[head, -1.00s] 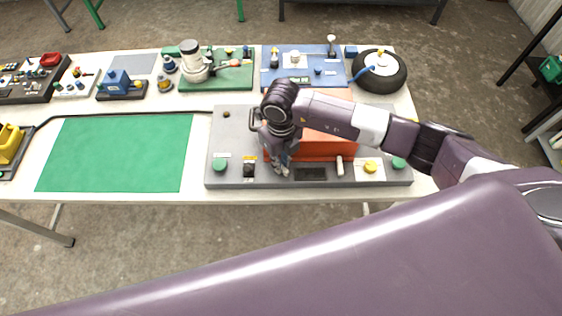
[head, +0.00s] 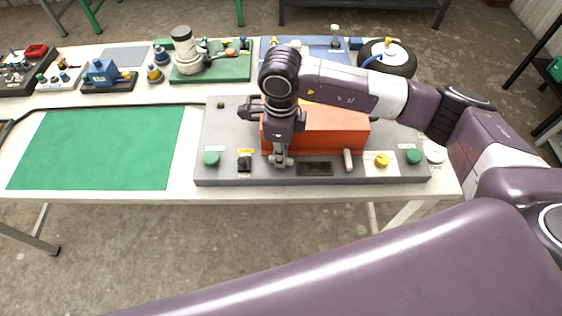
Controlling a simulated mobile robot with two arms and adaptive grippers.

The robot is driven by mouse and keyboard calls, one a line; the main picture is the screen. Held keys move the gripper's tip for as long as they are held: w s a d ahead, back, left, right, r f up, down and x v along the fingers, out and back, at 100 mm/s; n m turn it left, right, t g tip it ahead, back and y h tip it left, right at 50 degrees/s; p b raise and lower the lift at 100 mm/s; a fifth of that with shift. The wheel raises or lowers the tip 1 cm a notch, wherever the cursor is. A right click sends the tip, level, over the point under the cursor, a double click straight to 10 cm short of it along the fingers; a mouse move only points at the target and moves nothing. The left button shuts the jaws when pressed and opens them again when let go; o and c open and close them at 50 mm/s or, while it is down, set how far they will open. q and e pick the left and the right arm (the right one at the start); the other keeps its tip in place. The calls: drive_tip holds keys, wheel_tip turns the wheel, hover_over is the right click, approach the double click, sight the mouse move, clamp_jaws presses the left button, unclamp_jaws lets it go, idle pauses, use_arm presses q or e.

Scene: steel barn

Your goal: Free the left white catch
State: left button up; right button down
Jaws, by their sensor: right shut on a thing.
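An orange box (head: 330,128) sits on a grey panel (head: 222,130) on the white table. A pale catch (head: 348,160) shows at the right of the box's front face. My right gripper (head: 281,160) reaches down at the left end of the box's front. It is shut at the spot of the left white catch, which its fingers mostly hide. My right arm also covers part of the box's top and back. My left gripper is not in view.
The panel's front edge holds a green button (head: 211,158), a black switch (head: 245,164), a yellow knob (head: 382,160) and another green button (head: 414,157). A green mat (head: 98,148) lies clear at left.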

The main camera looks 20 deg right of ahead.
drive_tip(key=shift+n+b, duration=0.9)
drive_tip(key=shift+b, duration=0.1)
drive_tip(key=shift+r, duration=0.1)
drive_tip(key=c, duration=2)
unclamp_jaws()
